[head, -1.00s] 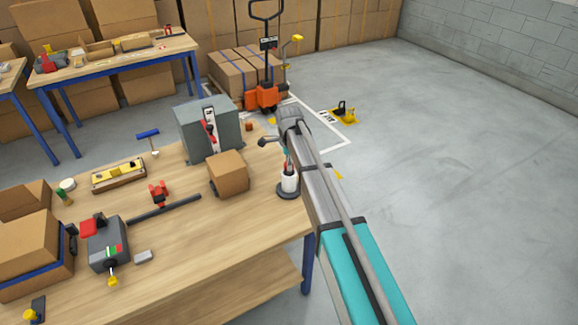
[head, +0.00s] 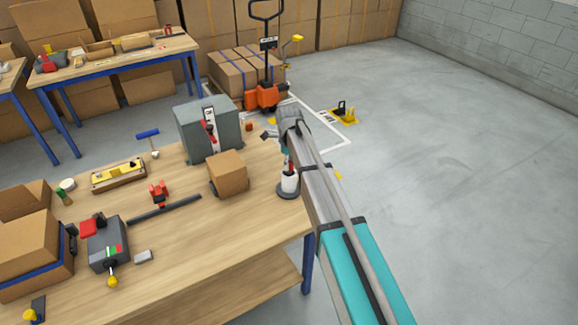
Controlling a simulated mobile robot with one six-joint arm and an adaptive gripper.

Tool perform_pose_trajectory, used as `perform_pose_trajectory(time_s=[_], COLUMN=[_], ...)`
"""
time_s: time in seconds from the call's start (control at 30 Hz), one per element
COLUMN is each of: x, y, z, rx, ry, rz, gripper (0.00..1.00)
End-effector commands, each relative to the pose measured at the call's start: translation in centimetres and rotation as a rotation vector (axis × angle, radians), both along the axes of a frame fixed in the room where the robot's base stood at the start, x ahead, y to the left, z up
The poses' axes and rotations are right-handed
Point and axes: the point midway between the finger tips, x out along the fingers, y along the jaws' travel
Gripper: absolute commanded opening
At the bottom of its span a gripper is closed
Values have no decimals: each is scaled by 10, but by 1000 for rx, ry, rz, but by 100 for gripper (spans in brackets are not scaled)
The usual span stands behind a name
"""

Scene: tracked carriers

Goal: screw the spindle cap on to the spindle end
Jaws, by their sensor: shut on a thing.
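My gripper (head: 268,136) is at the far right edge of the workbench, right of the grey box-shaped machine, and points left. Its fingers are small and dark in the head view. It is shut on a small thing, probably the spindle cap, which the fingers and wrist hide. I cannot make out the spindle end, nor whether the cap touches it. A dark rod (head: 178,206) with a red clamp (head: 158,191) lies on the bench, apart from my gripper; I cannot tell whether it is the spindle.
A grey machine (head: 222,143) with a red lever and a cardboard box (head: 229,174) stand left of my arm. A white cylinder on a dark base (head: 289,182) is close beside my arm. An orange pallet truck (head: 266,96) is behind.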

Motion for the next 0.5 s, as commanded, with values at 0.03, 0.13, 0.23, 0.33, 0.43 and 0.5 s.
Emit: perform_pose_trajectory(time_s=[0.03, 0.13, 0.23, 0.33, 0.43, 0.5], x=[-1, -1, -1, -1, -1, -1], y=[0, 0, 0, 0, 0, 0], z=[0, 0, 0, 0, 0, 0], rx=[1, 1, 1, 0, 1, 1], ry=[2, 2, 2, 2, 3, 3], rz=[-14, -67, -142, -220, -300, -355], gripper=[16, 16, 16, 16, 16, 16])
